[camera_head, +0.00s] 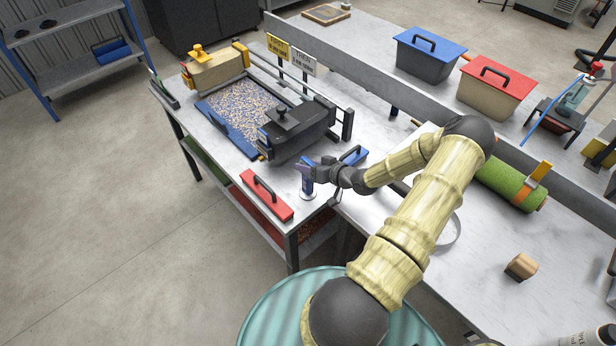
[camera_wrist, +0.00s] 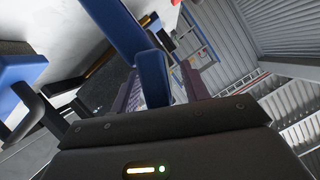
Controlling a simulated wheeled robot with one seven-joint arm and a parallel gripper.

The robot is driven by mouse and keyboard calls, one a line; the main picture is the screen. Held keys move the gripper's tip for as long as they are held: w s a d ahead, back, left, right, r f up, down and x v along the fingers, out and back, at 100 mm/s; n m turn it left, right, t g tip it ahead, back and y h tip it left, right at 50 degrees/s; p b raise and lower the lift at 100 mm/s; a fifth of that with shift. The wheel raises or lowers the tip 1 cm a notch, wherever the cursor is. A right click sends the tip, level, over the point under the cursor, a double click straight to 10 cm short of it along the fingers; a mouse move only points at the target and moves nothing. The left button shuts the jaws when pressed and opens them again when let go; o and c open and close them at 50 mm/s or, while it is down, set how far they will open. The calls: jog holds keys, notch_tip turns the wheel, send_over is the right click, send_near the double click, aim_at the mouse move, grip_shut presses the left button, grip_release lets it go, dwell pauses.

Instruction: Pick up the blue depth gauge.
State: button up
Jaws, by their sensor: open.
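The blue depth gauge (camera_head: 308,187) stands near the front corner of the left table, between a red lid-like piece and a blue one. A pale round part shows at its foot. My gripper (camera_head: 306,171) reaches in from the right and is at the gauge's upper part, hiding some of it. In the wrist view the gauge (camera_wrist: 153,78) shows as a blue bar between my two purplish fingers. The fingers are open around it; whether either touches it I cannot tell.
A red handled piece (camera_head: 266,195) lies close left of the gauge, and a blue handled piece (camera_head: 352,157) lies behind right. A dark machine (camera_head: 296,128) stands behind it. A green turf roll (camera_head: 508,184) and a wooden block (camera_head: 521,266) are on the right bench.

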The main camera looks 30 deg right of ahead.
dwell(0.4)
grip_shut()
jog(key=shift+r, duration=0.15)
notch_tip(320, 180, up, 10)
jog(key=shift+f+b, duration=0.1)
jog(key=shift+b, duration=0.7)
